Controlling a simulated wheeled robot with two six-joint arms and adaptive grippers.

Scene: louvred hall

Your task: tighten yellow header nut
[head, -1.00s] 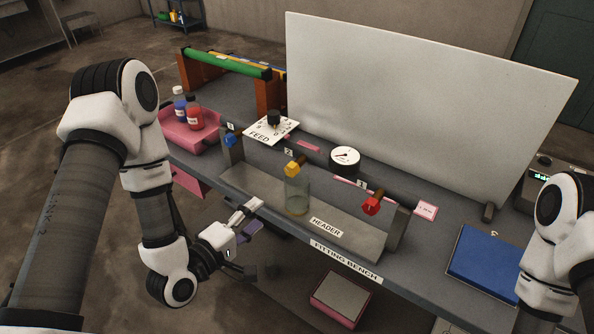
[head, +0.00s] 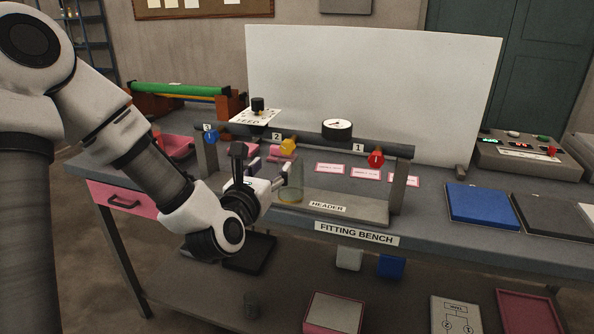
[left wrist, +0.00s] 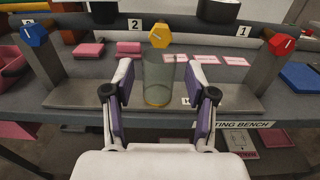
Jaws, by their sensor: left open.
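The yellow header nut (head: 288,146) is a hexagon on the header pipe (head: 322,141), by the label 2. It also shows in the left wrist view (left wrist: 159,36), straight ahead and above my fingers. My left gripper (head: 268,176) is open, in front of the header and below the nut, apart from it. In the left wrist view, a clear glass cylinder (left wrist: 158,82) appears between the open fingers (left wrist: 162,72); I cannot tell whether they touch it. The glass (head: 292,190) stands in the header tray under the nut. My right gripper is not in view.
A blue nut (head: 210,137) and a red nut (head: 376,159) sit on either side along the pipe. The header posts (head: 398,187) and bench edge are close by. A white panel (head: 370,95) stands behind.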

